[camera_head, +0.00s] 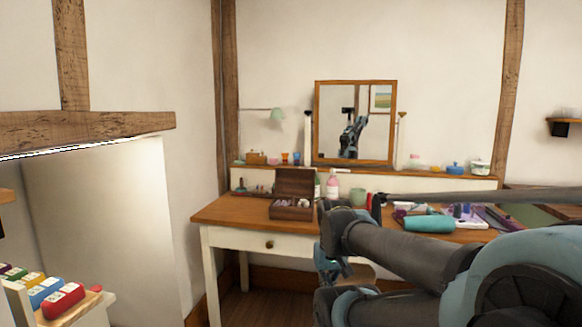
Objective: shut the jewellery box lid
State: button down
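The jewellery box (290,209) is a small dark brown wooden box on the left part of the dressing table. Its lid (295,183) stands open, raised upright at the back. Small pale items show inside the box. My arm comes in from the right. What appears to be my gripper (331,267) is low in front of the table, below and to the right of the box and apart from it. Its fingers are small and partly hidden by my arm, so I cannot tell whether they are open or shut.
The dressing table (230,212) has a mirror (354,123) behind it. A pink bottle (333,188) and a green cup (357,197) stand right of the box. A teal case (429,224) lies further right. Bare tabletop lies left of the box.

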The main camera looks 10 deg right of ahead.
aim_at(289, 182)
jog(key=i, duration=0.9)
jog(key=z, duration=0.05)
